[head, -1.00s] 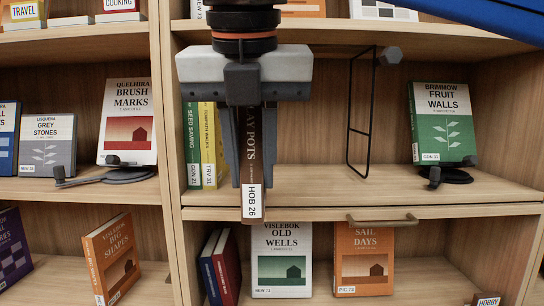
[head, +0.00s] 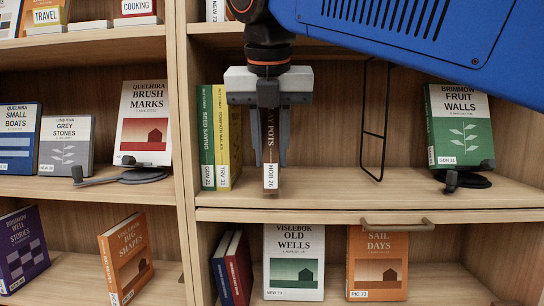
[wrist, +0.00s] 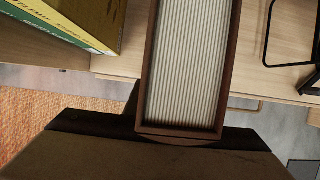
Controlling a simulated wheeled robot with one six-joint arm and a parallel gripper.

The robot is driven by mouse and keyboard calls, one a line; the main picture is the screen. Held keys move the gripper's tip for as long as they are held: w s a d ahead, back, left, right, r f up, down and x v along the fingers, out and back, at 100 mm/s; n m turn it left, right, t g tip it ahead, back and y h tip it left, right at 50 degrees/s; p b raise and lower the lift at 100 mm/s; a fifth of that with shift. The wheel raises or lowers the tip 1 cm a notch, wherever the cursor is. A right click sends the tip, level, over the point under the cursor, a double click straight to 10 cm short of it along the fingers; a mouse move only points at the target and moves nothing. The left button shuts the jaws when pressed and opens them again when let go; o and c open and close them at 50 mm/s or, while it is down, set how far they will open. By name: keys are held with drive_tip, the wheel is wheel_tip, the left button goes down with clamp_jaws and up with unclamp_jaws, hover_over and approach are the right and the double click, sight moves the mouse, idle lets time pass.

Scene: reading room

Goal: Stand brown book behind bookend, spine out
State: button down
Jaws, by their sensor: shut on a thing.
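The brown book (head: 270,172) is upright in my gripper (head: 270,160), its spine and HOB 26 label facing out. My gripper is shut on it from above, with a finger on each side. The book's lower end shows just above the shelf's front edge; whether it touches the board I cannot tell. In the wrist view the book (wrist: 190,70) shows its pale ribbed page edges between brown covers. The black wire bookend (head: 384,125) stands to the right, apart from the book. It shows partly in the wrist view (wrist: 268,35).
A green book (head: 206,135) and a yellow book (head: 235,130) stand to the left, with a narrow gap to the held book. The green Fruit Walls book (head: 460,125) is on a stand at right. Bare shelf board (head: 330,185) lies between held book and bookend.

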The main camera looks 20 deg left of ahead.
drive_tip(key=w, duration=0.2)
drive_tip(key=shift+w+a, duration=0.35)
drive_tip(key=shift+f, duration=0.7)
drive_tip(key=shift+f, duration=0.1)
drive_tip(key=c, duration=1.5)
unclamp_jaws()
drive_tip(key=shift+f, duration=0.1)
drive_tip(key=shift+r, duration=0.35)
drive_tip(key=s+d, duration=0.1)
drive_tip(key=s, duration=0.3)
drive_tip(key=s+d, duration=0.1)
drive_tip(key=s, duration=0.3)
drive_tip(key=s+d, duration=0.1)
drive_tip(key=s, duration=0.3)
drive_tip(key=shift+r, duration=0.35)
drive_tip(key=shift+s, duration=0.1)
